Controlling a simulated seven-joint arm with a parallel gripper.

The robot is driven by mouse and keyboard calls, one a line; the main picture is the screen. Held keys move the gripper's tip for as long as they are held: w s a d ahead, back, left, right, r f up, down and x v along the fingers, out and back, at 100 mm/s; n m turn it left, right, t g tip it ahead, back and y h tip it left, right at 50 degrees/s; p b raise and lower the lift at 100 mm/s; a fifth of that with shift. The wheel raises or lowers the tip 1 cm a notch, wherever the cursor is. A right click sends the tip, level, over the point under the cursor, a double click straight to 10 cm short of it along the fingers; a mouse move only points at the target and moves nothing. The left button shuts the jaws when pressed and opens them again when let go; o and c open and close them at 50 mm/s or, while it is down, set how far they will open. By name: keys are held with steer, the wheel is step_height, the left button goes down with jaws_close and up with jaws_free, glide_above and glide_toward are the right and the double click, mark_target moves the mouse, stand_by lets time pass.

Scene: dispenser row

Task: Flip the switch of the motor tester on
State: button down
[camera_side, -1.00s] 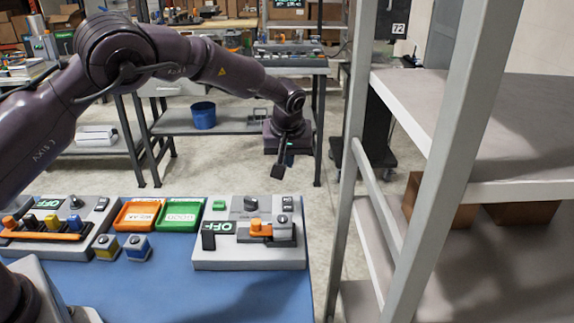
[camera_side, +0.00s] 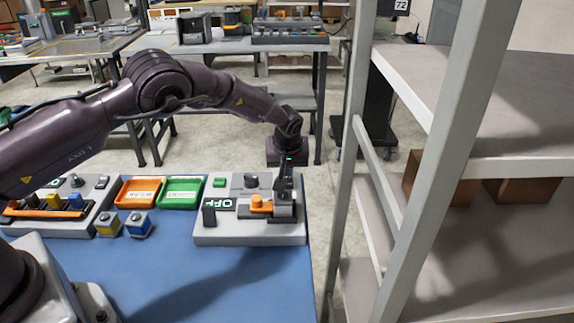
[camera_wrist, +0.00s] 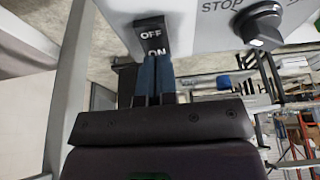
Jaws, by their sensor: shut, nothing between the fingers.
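The motor tester (camera_side: 230,234) is a grey box on the right end of the blue table. It has a lit OFF display (camera_side: 222,203), an orange part (camera_side: 260,204) and a dark knob. In the wrist view its black switch (camera_wrist: 151,35) is marked OFF and ON. My gripper (camera_side: 285,192) points down over the tester's right side, hiding part of it. In the wrist view my gripper (camera_wrist: 154,62) has its blue fingers shut together, empty, with tips at the ON end of the switch. I cannot tell whether they touch it.
An orange tray (camera_side: 138,193) and a green tray (camera_side: 180,192) stand left of the tester. Yellow and blue blocks (camera_side: 138,224) sit before them. Another grey device (camera_side: 75,222) is further left. A metal shelf (camera_side: 440,100) rises close on the right. The front table area is clear.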

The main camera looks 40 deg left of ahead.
steer(key=shift+w+a+f+g+h, duration=0.15)
steer(key=shift+f+g+h, duration=0.25)
steer(key=shift+f, duration=0.05)
steer(key=shift+s+d, duration=0.65)
steer(key=shift+r, duration=0.1)
steer(key=shift+r, duration=0.15)
steer(key=shift+r, duration=0.3)
steer(key=v, duration=1.3)
steer(key=shift+s+d, duration=0.25)
steer(key=shift+s, duration=0.05)
